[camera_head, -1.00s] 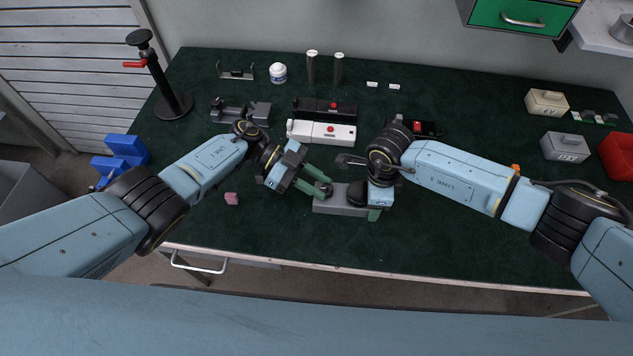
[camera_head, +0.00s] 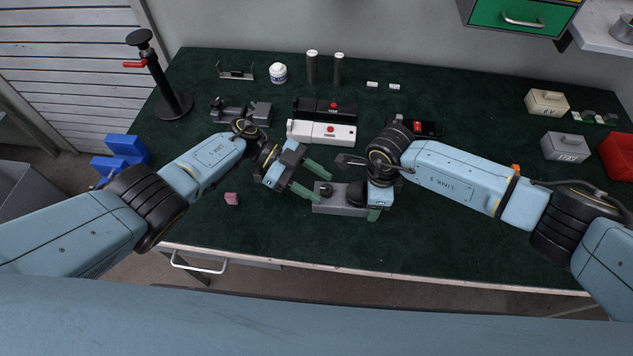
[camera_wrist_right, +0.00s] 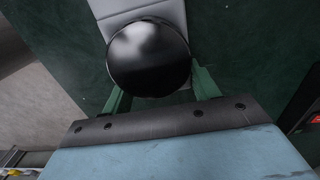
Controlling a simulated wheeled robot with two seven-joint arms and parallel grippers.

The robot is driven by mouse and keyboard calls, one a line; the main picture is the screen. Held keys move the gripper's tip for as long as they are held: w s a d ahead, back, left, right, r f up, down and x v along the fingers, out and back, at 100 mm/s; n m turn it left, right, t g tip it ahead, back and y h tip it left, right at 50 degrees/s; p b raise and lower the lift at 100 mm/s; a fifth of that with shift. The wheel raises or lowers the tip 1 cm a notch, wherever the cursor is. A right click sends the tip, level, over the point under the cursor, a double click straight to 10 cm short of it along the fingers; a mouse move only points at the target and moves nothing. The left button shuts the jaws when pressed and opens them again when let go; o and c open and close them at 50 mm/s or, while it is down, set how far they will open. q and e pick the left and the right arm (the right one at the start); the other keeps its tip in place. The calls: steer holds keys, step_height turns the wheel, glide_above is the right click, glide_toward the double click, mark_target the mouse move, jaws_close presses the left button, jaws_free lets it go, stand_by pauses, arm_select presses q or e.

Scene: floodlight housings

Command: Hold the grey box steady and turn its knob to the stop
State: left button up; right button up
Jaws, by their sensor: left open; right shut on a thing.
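The grey box (camera_head: 340,207) lies on the dark green mat near the front of the bench. A small dark knob (camera_head: 326,189) shows on its left end. A round black part (camera_head: 356,194) sits on its right end, and shows large and glossy in the right wrist view (camera_wrist_right: 148,58). My left gripper (camera_head: 322,185) is open, its green fingers apart on either side of the knob. My right gripper (camera_wrist_right: 160,92) is shut on the grey box at its right end, one finger on each side of it. The wrist hides part of that end in the head view.
White (camera_head: 322,133) and black (camera_head: 322,107) housings lie behind the box, with a grey fixture (camera_head: 240,111) to their left. A small pink block (camera_head: 232,198) lies left of my left gripper. The mat in front of the box is clear.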

arm_select(q)
steer(key=v, duration=1.1)
steer(key=shift+a, duration=0.3)
steer(key=shift+w, duration=0.1)
